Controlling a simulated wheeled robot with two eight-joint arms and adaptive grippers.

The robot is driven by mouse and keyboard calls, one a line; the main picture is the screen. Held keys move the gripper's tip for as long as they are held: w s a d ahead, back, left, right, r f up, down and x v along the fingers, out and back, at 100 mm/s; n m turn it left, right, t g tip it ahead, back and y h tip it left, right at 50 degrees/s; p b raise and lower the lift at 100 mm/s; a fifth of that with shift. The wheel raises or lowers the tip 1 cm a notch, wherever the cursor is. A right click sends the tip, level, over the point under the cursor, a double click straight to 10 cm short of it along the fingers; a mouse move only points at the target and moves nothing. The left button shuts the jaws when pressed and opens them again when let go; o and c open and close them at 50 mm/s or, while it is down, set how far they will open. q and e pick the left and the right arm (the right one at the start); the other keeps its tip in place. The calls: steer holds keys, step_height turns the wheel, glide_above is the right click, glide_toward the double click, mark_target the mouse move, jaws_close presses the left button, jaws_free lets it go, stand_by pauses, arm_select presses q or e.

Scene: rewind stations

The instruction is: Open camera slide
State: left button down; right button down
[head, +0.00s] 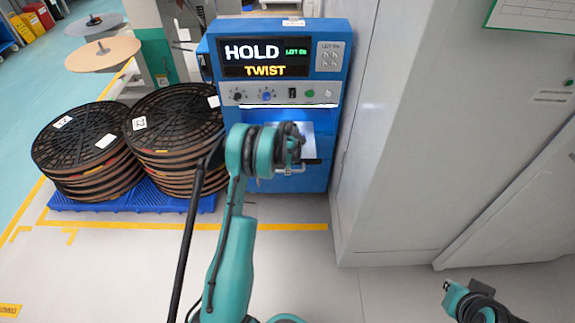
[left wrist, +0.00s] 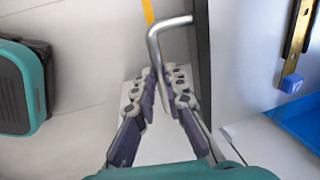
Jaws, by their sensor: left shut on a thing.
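The blue machine (head: 270,190) stands ahead in the head view, its screen reading HOLD and TWIST. A bright metal slide (head: 308,140) shows in its front opening, partly hidden by my left wrist. A metal bar handle (head: 290,171) sits at the front of it. My left gripper (left wrist: 164,82) is shut on the bent metal bar handle (left wrist: 163,32), seen in the left wrist view. In the head view my left arm hides most of the fingers. Part of my right arm shows at the lower right, but its fingers are not visible.
Stacked black reels (head: 175,125) stand on a blue pallet (head: 130,200) to the left. A tall grey cabinet (head: 430,130) stands close on the machine's right. The floor in front is clear, with a yellow line (head: 285,227) across it.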

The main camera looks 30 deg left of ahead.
arm_select(q)
steer(key=shift+s+d, duration=0.2)
steer(key=c, duration=1.6)
jaws_free()
steer(key=shift+o, duration=0.2)
step_height(320, 180, up, 12)
steer(key=s+d, duration=0.1)
steer(key=s, duration=0.1)
steer(key=shift+d+f, duration=0.1)
steer(key=shift+f, duration=0.05)
